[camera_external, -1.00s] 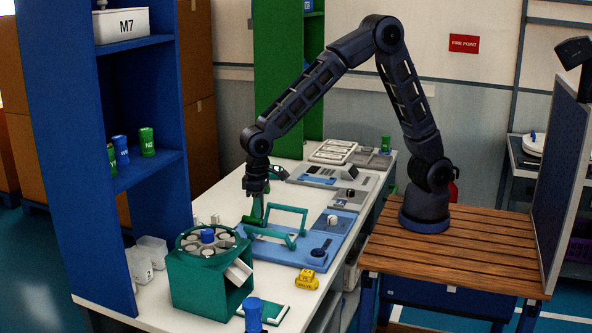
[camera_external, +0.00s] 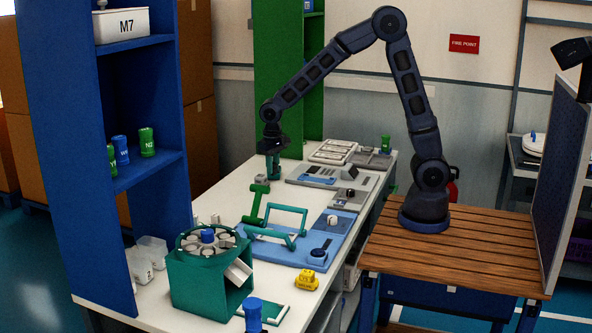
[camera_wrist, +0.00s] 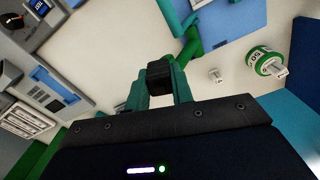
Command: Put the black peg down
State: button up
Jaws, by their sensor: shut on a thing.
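The black peg (camera_wrist: 160,76) shows in the wrist view as a short, dark block between the tips of my teal fingers. My gripper (camera_wrist: 160,88) is shut on it. In the external view my gripper (camera_external: 273,172) points down over the far left part of the white bench (camera_external: 228,193), behind the green lever (camera_external: 256,204). The peg cannot be made out clearly there. How far its lower end is from the bench top cannot be told.
A blue board with a teal handle (camera_external: 289,211) lies in front of my gripper. Grey panels (camera_external: 333,174) lie to its right. A green turntable box (camera_external: 205,280) and a yellow block (camera_external: 307,279) are nearer the camera. Bare bench lies left of the lever.

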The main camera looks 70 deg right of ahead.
jog(key=s+d+m, duration=0.2)
jog(key=d+m, duration=0.1)
jog(key=d, duration=1.2)
jog(key=m, duration=0.3)
send_over(315, 198)
jog(key=f, duration=2)
jog(key=shift+a+f, duration=0.1)
jog(key=shift+a, duration=0.1)
jog(key=shift+f, duration=0.15)
jog(key=o, duration=1)
